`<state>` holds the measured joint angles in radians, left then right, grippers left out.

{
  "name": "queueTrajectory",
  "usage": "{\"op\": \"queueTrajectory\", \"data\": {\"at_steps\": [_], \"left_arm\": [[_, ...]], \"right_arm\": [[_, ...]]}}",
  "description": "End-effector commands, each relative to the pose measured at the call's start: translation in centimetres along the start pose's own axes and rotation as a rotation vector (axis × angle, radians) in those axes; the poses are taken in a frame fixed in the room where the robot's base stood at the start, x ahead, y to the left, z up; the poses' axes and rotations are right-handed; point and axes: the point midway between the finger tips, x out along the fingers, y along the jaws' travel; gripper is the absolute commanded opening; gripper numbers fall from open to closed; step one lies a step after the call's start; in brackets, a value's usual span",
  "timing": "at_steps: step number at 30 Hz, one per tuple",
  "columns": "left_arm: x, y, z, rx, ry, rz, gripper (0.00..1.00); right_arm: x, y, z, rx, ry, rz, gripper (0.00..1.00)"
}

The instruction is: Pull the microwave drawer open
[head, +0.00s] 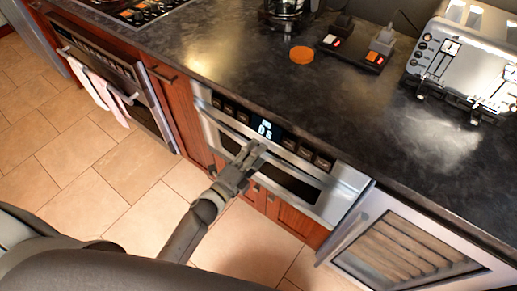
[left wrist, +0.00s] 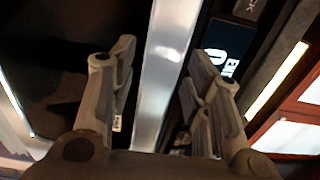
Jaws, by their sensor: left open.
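The microwave drawer (head: 317,192) is a stainless steel front with a dark window and a lit display, built in under the counter. Its front looks flush with the cabinets, so it appears closed. My left gripper (head: 255,151) is open in front of the drawer, just below the display, and covers part of the front. In the left wrist view, a bright metal bar, seemingly the drawer handle (left wrist: 162,70), runs between the open fingers of the left gripper (left wrist: 158,60). I cannot tell whether either finger touches it. My right gripper is not in view.
The dark countertop (head: 240,60) overhangs the drawer and carries a toaster (head: 468,60) and an orange disc (head: 302,55). A glass-fronted cooler (head: 405,250) stands right of the drawer. An oven with towels (head: 103,92) is at left. The tiled floor (head: 110,180) is clear.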

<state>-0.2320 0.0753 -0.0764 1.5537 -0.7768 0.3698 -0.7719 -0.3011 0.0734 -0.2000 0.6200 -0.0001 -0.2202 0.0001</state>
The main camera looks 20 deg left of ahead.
Motion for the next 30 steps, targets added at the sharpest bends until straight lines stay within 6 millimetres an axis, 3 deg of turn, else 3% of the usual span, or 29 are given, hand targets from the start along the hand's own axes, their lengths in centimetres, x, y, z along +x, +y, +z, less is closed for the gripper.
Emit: {"op": "queueTrajectory", "data": {"at_steps": [6, 15, 25, 30], "left_arm": [[1.4, 0.0, 0.0, 0.0, 0.0, 0.001, 0.45], [1.6, 0.0, 0.0, -0.001, 0.0, 0.001, 0.43], [1.6, 0.1, 0.0, -0.001, 0.0, 0.001, 0.01], [1.6, 0.1, 0.0, -0.001, 0.0, 0.001, 0.0]], "right_arm": [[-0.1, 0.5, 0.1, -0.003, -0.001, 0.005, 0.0], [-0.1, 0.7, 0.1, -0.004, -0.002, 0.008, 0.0], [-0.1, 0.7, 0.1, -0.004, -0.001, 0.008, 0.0], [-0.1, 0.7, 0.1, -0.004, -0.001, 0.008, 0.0]]}}
